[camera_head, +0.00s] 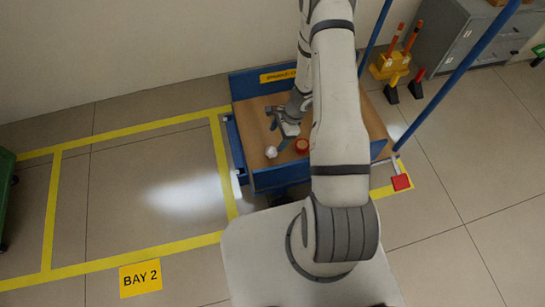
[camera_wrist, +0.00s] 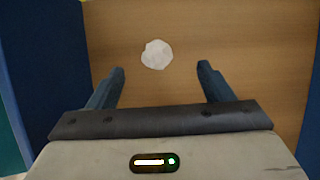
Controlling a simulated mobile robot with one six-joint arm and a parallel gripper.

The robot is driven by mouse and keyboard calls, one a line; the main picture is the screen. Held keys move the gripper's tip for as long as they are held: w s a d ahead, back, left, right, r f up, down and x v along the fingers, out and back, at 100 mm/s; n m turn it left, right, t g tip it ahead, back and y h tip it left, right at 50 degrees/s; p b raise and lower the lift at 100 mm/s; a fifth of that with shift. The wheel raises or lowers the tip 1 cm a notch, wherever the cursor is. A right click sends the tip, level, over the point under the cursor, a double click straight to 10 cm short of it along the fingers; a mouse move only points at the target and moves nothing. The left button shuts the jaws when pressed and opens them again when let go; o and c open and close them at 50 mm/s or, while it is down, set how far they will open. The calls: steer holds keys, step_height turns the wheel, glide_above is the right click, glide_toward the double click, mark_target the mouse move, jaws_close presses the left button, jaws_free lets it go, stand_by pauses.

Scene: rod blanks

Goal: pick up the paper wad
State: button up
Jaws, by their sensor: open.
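The paper wad (camera_head: 271,152) is a small white crumpled ball on the brown wooden bed of the blue cart (camera_head: 262,180), near the bed's left side. In the wrist view the paper wad (camera_wrist: 157,54) lies on the wood just beyond the fingertips, a little left of the middle between them. My gripper (camera_head: 283,141) is over the cart bed, close to the wad on its right. In the wrist view my gripper (camera_wrist: 161,68) has its two fingers wide apart with nothing between them.
An orange-red round object (camera_head: 302,146) lies on the bed right of the wad. Blue cart walls (camera_wrist: 40,50) rise at the left in the wrist view. A grey cabinet (camera_head: 445,45) and a yellow holder (camera_head: 390,66) stand at the back right. The marked floor bay at left is clear.

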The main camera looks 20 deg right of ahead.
mark_target(274, 148)
steer(key=f, duration=0.2)
steer(key=f+b, duration=0.1)
steer(key=shift+s+a+f, duration=0.2)
steer(key=shift+a+f, duration=0.1)
steer(key=b+x, duration=0.1)
steer(key=x, duration=0.1)
steer(key=d+b+x, duration=0.1)
steer(key=b+x, duration=0.1)
steer(key=x, duration=0.1)
steer(key=shift+a+f, duration=0.1)
steer(key=shift+f, duration=0.35)
steer(key=shift+r, duration=0.1)
steer(key=shift+c, duration=0.3)
steer(key=c, duration=1)
steer(key=shift+o, duration=0.2)
